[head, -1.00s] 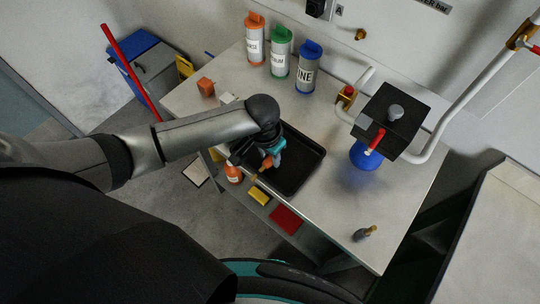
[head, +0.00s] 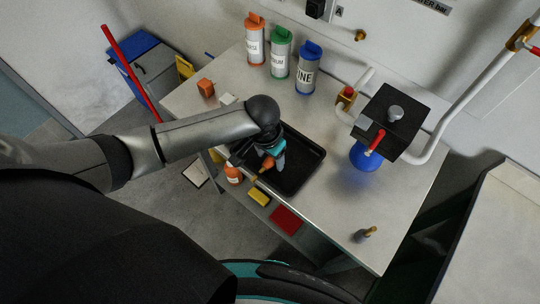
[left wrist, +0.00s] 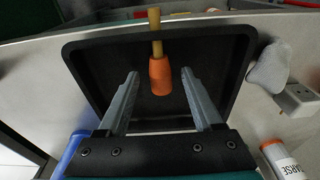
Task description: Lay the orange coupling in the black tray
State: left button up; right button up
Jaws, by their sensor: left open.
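The orange coupling (left wrist: 160,76), an orange sleeve with a brass-coloured stem, is in the black tray (left wrist: 90,62), between my left gripper's fingers (left wrist: 162,98) and apart from both. Its stem crosses the tray's rim in the left wrist view; I cannot tell whether it rests on it. In the head view the coupling (head: 268,163) is partly hidden by the left gripper (head: 272,160), which is open and low over the left part of the tray (head: 306,172). My right gripper is not in view.
Orange, green and blue labelled bottles (head: 280,52) stand behind the tray. A black box (head: 391,120) with a red handle and pipework stands to the right. An orange cube (head: 206,87) sits at the back left. A small brass-tipped item (head: 366,233) lies at front right; table around it is clear.

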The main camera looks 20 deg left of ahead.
aim_at(267, 164)
pick_arm(q)
notch_tip(267, 164, up, 12)
jog(key=s+p, duration=0.1)
jog(key=p, duration=0.1)
jog(key=shift+s+a, duration=0.15)
jog(key=shift+a, duration=0.1)
jog(key=shift+f, duration=0.1)
jog(key=shift+d, duration=0.1)
